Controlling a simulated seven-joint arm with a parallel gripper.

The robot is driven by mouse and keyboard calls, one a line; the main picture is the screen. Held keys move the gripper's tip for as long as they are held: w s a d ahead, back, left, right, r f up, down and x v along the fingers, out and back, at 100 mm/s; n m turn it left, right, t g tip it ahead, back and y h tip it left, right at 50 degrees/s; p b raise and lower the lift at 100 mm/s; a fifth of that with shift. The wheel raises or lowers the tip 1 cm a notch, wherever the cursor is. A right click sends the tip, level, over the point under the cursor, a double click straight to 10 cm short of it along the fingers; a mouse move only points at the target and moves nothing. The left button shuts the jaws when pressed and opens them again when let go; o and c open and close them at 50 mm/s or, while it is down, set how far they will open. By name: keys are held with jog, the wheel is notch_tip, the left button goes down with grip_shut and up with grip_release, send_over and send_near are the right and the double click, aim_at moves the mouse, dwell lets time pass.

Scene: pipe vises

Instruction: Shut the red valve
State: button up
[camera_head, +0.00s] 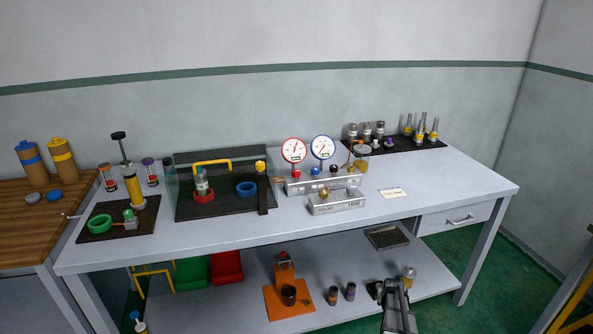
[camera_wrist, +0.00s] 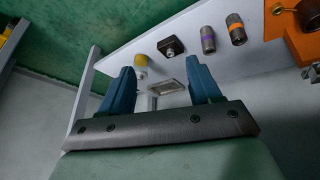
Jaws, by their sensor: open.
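A silver manifold (camera_head: 322,184) stands on the grey workbench, with a red-rimmed gauge (camera_head: 293,150) and a blue-rimmed gauge (camera_head: 322,147) above it. A small red knob (camera_head: 295,173) sits on the manifold under the red gauge; it looks like the red valve, but its setting is too small to tell. A blue knob (camera_head: 333,169) is to its right. My gripper (camera_head: 396,284) is low at the front of the bench, well below and right of the manifold. In the wrist view its two blue fingers (camera_wrist: 162,75) are spread apart with nothing between them.
A silver block with a brass fitting (camera_head: 336,202) stands in front of the manifold. A dark tray with red and blue rings (camera_head: 225,205) is to its left. A rack of bottles (camera_head: 405,144) is behind right. The lower shelf (camera_wrist: 262,62) holds banded cylinders (camera_wrist: 208,40). The benchtop's right end is clear.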

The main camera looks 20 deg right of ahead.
jog(key=d+r+m+t+h, duration=0.1)
jog(key=d+r+h, duration=0.1)
jog(key=d+r, duration=0.85)
jog(key=d+r+m+t+h, duration=0.1)
jog(key=d+r+h, duration=0.2)
jog(key=d+r, duration=0.75)
jog(key=d+r+m+t+h, duration=0.15)
jog(key=d+r, duration=0.35)
jog(key=d, duration=1.1)
jog(key=w+d+r+h, duration=0.1)
jog(key=d+r, duration=0.2)
jog(key=r, duration=0.4)
jog(key=w+d+r+h, duration=0.1)
jog(key=d+r, duration=0.2)
jog(key=r, duration=0.3)
jog(key=w+a+r+n+y, duration=0.3)
jog(key=w+a+r+y, duration=0.1)
jog(key=w+a, duration=0.95)
jog(key=n+g+y, duration=0.3)
jog(key=n+y, duration=0.4)
jog(key=y, duration=0.2)
send_near(296, 170)
jog(key=shift+h, duration=0.25)
jog(key=x, duration=0.8)
jog(key=shift+a+f, duration=0.3)
